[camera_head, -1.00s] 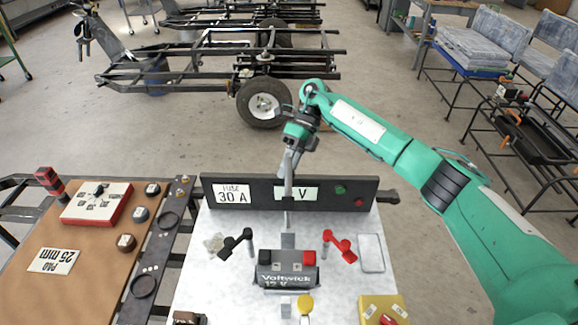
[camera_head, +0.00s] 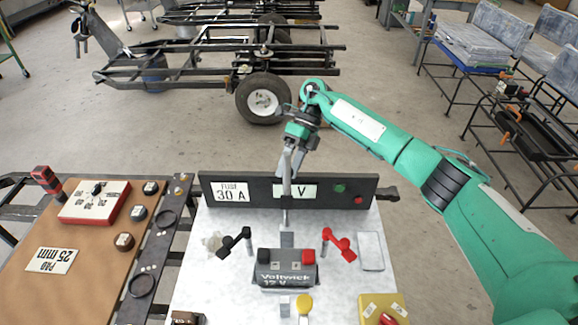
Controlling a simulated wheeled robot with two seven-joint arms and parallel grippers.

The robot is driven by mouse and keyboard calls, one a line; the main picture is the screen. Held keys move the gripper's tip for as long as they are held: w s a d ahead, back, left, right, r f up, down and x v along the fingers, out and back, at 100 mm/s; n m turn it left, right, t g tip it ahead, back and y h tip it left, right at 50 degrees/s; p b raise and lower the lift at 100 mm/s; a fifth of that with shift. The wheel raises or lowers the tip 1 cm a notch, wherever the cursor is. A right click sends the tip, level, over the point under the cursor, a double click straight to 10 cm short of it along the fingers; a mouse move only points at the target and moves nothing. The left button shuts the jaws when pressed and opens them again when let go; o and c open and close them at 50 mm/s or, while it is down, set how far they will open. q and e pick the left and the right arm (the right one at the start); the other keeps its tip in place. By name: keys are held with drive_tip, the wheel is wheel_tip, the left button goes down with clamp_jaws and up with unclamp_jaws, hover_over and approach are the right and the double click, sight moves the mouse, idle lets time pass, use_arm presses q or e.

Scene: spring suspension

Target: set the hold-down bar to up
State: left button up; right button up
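A narrow grey bar, which looks like the hold-down bar (camera_head: 286,203), stands roughly upright behind the battery (camera_head: 286,270), in front of the black panel. Its lower end is near a grey block (camera_head: 287,240) at the battery's back edge. My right gripper (camera_head: 288,170) is at the bar's upper part, with its grey fingers pointing down. The fingers overlap the bar, so I cannot tell whether they are shut on it or only beside it. My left gripper is not in view.
The black panel (camera_head: 335,202) with fuse and voltage labels stands behind the bar. A black clamp (camera_head: 233,240) and a red clamp (camera_head: 340,242) flank the battery. A yellow knob (camera_head: 304,303) is in front. A brown board (camera_head: 75,285) lies at left.

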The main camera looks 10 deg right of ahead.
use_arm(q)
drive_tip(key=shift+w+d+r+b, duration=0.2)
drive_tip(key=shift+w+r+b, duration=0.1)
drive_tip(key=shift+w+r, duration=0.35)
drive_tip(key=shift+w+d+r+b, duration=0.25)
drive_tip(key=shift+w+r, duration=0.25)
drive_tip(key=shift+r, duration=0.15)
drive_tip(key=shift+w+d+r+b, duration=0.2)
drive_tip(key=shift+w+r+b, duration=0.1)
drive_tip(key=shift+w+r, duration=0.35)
use_arm(e)
drive_tip(key=v, duration=1.4)
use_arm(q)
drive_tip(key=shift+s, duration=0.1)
use_arm(e)
drive_tip(key=shift+s+f, duration=0.1)
drive_tip(key=shift+f, duration=0.05)
